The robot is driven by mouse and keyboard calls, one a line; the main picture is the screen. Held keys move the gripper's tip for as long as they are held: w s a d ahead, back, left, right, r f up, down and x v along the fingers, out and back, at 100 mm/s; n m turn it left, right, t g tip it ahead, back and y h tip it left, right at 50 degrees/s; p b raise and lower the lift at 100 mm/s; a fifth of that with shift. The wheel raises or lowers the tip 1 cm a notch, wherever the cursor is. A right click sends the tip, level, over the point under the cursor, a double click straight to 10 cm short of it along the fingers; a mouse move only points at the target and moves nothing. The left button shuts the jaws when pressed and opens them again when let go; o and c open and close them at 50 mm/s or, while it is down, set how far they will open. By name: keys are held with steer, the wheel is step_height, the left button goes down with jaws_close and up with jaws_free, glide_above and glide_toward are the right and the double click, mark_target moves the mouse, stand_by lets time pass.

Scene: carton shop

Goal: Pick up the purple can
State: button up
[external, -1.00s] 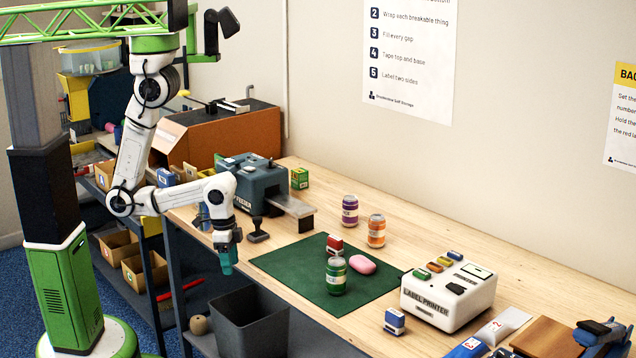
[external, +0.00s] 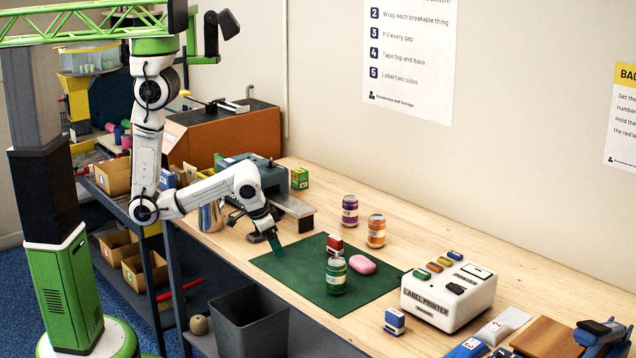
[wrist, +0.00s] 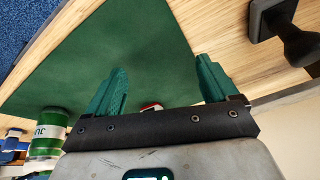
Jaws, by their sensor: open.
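The purple can (external: 350,211) stands upright on the wooden bench behind the green mat, left of an orange can (external: 376,231). It does not show in the wrist view. My gripper (external: 274,243) is open and empty above the left corner of the mat, left of the purple can and apart from it. In the wrist view its two green fingers (wrist: 160,92) are spread, with mat between them.
On the green mat (external: 300,278) are a green can (external: 336,275), a red stamp (external: 334,244) and a pink soap-like piece (external: 362,264). A label printer (external: 448,295) stands right. A grey tape feeder (external: 290,204) is behind my gripper. A bin (external: 250,322) is below.

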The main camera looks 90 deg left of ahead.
steer(key=w+a+r+n+y+b, duration=0.1)
steer(key=w+a+r+n+y, duration=0.15)
steer(key=w+a+n, duration=0.45)
steer(key=w+a+r+n+g+y+b, duration=0.1)
steer(key=w+a+r+n, duration=0.2)
steer(key=a, duration=0.7)
steer(key=w+a+r+n+y+b, duration=0.15)
steer(key=w+a+r+n, duration=0.25)
steer(key=a, duration=0.5)
steer(key=n+g+h+b, duration=0.2)
steer(key=n+h+b, duration=0.2)
steer(key=n+h, duration=0.5)
glide_above(350, 211)
steer(key=a, duration=0.4)
steer(key=shift+s+n+y, duration=0.3)
steer(key=shift+n+y, duration=0.5)
steer(key=shift+y, duration=0.1)
steer(key=shift+w+d, duration=0.3)
steer(key=shift+d, duration=0.15)
steer(key=f+p, duration=0.1)
steer(key=f, duration=0.4)
steer(key=f+p, duration=0.1)
steer(key=f, duration=0.4)
steer(key=shift+d+f+p, duration=0.2)
steer(key=shift+f+p, duration=0.1)
steer(key=shift+p, duration=0.05)
steer(key=c, duration=1.1)
